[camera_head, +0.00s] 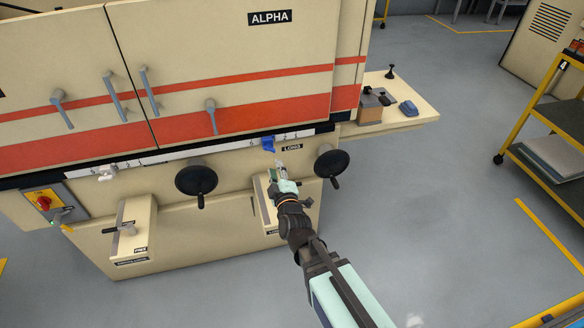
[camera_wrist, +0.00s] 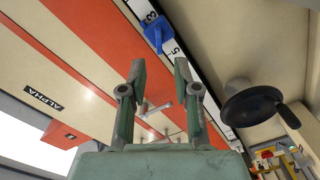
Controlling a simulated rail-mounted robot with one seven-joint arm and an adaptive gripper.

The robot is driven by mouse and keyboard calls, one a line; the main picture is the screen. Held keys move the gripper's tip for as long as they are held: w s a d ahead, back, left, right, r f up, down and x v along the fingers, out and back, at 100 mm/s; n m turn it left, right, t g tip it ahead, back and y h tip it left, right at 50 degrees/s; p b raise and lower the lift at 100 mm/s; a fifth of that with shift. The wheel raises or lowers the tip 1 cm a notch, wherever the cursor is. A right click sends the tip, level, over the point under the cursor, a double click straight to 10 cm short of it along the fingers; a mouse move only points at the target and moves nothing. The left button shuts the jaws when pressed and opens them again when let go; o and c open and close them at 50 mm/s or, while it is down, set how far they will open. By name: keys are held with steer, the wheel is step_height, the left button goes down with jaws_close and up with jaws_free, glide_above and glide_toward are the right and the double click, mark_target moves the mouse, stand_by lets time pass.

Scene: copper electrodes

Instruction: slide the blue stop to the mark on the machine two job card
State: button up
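The blue stop (camera_head: 268,143) sits on the white numbered scale (camera_head: 222,144) along the front of the machine labelled ALPHA, left of the LONG label. In the wrist view the blue stop (camera_wrist: 156,33) lies between the printed 3 and 5. My gripper (camera_head: 279,168) is below the stop in the head view, apart from it. In the wrist view my gripper (camera_wrist: 160,72) has its two fingers spread with nothing between them, and the stop appears beyond their tips. I cannot make out any job card for machine two.
A black handwheel (camera_head: 331,163) is close to the right of my gripper, and another handwheel (camera_head: 196,180) is to its left. A side shelf (camera_head: 405,118) holds small items. A yellow cart (camera_head: 550,125) stands right.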

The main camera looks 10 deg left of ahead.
mark_target(270, 151)
steer(key=shift+n, duration=0.3)
steer(key=b+x, duration=0.1)
steer(key=x, duration=0.6)
steer(key=shift+w+a+r, duration=0.15)
steer(key=shift+w+a, duration=0.15)
steer(key=shift+w, duration=0.15)
jaws_close()
stand_by(0.3)
